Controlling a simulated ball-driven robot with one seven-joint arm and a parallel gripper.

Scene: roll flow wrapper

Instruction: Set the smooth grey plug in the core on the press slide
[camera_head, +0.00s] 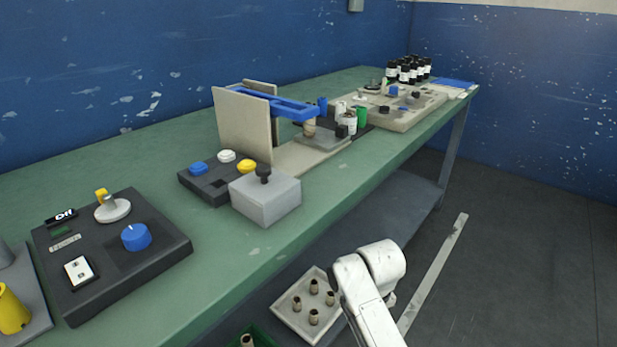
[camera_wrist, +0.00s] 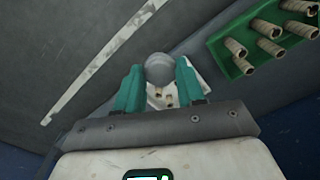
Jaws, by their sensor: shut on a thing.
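My gripper (camera_wrist: 160,66) shows in the wrist view with its two green fingers shut on the smooth grey plug (camera_wrist: 159,69). The plug shows as a rounded grey end between the fingertips, and its far side is hidden. In the head view my white arm hangs low at the right, off the front of the bench, and the gripper and plug cannot be made out there. A tan core (camera_head: 309,128) stands upright under the end of the blue press arm (camera_head: 268,101), on a grey plate that seems to be the press slide (camera_head: 330,143).
A white tray (camera_head: 281,311) with several tan cores sits low in front of the bench. A green tray (camera_wrist: 247,67) of cores lies at right in the wrist view. A grey block with a black knob (camera_head: 266,197) and a button box (camera_head: 193,184) stand near the press.

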